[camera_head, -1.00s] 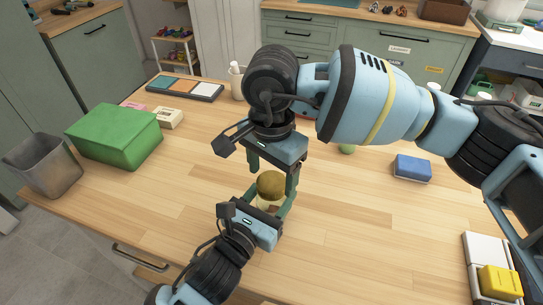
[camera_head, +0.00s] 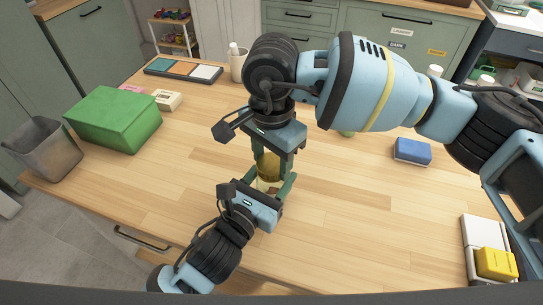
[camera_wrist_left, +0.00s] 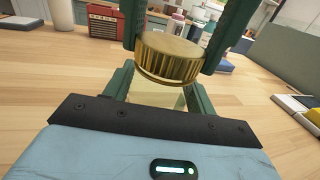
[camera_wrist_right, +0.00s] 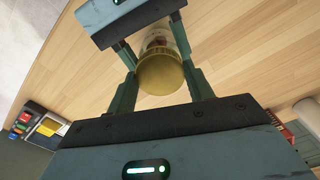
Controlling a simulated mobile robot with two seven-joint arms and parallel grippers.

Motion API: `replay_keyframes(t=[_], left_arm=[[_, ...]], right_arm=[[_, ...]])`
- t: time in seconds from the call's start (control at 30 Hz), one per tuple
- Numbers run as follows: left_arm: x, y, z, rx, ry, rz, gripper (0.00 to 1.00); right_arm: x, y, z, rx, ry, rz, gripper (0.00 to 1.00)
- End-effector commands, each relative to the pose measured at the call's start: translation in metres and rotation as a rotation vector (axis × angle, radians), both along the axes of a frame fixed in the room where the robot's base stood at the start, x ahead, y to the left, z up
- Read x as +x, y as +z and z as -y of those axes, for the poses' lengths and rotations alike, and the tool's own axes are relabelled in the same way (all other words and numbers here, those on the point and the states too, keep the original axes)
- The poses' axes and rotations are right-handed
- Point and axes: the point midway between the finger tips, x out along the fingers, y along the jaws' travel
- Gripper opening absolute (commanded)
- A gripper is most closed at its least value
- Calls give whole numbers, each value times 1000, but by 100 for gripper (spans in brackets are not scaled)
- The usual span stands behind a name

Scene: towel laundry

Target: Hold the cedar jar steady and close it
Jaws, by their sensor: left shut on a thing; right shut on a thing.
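The jar (camera_head: 267,184) is a clear, pale vessel with a ribbed gold lid (camera_wrist_left: 168,58) at its mouth. My left gripper (camera_wrist_left: 160,92) is shut around the jar's body, low above the wooden table. My right gripper (camera_head: 271,160) comes down from above, its green fingers on either side of the lid and shut on it. The right wrist view shows the lid's round top (camera_wrist_right: 160,76) between those fingers, with the jar's glass (camera_wrist_right: 156,38) beyond. The lid looks in line with the jar; I cannot tell whether it is fully seated.
A green box (camera_head: 113,119) and a grey bin (camera_head: 43,150) stand at the left. A tray of coloured tiles (camera_head: 183,68) and a white bottle (camera_head: 238,62) are behind. A blue block (camera_head: 412,150) and a yellow sponge (camera_head: 495,263) lie right. The table's front middle is clear.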

Motion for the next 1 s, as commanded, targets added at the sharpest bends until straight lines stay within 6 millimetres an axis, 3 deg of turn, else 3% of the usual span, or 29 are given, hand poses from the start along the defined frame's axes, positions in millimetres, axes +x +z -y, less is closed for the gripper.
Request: replay_keyframes(t=[0.6,0.8,0.83,1.0], left_arm=[[0,0,0,0,0,-1,0],[0,0,0,1,0,-1,0],[0,0,0,0,0,-1,0],[0,0,0,1,0,-1,0]], right_arm=[[0,0,0,0,-948,0,24],[0,0,0,0,-995,0,24],[0,0,0,0,-994,0,55],[0,0,0,0,-993,0,73]])
